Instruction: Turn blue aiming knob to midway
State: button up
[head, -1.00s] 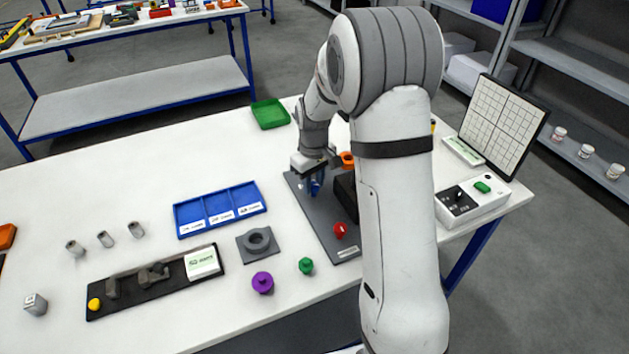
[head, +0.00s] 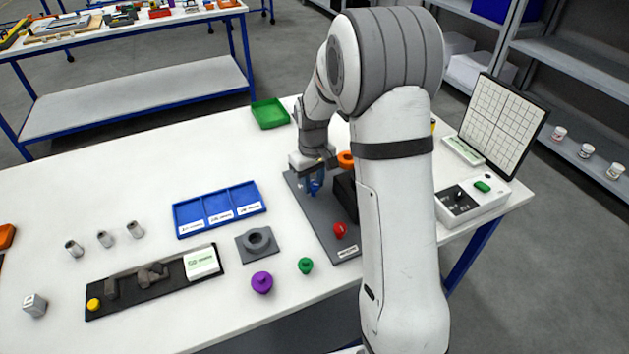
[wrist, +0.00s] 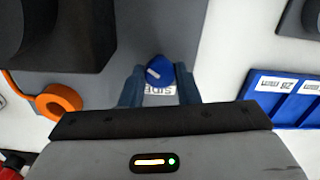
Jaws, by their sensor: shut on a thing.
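The blue aiming knob (wrist: 160,72) shows in the wrist view between the two fingers of my gripper (wrist: 160,88), with a pale mark on its top and a white label beside it. My gripper is shut on the knob. In the head view my gripper (head: 314,186) points down at the far left part of the grey plate (head: 318,222). The knob is mostly hidden there by the blue fingers.
A red knob (head: 339,230) stands at the plate's near end. An orange ring (head: 346,159) and a dark block (head: 345,192) are close to my gripper's right. A blue tray (head: 218,209) and grey ring fixture (head: 257,242) lie to the left.

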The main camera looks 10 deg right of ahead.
aim_at(313, 184)
jog(key=m+b, duration=0.1)
jog(key=m, duration=0.4)
jog(key=shift+w+m, duration=0.1)
jog(key=shift+m, duration=0.3)
jog(key=m+b, duration=0.1)
jog(key=m, duration=0.3)
jog(key=shift+r+m, duration=0.1)
jog(key=shift+m, duration=0.2)
jog(key=o, duration=1)
jog(key=shift+c, duration=0.2)
jog(key=shift+r, duration=3.85)
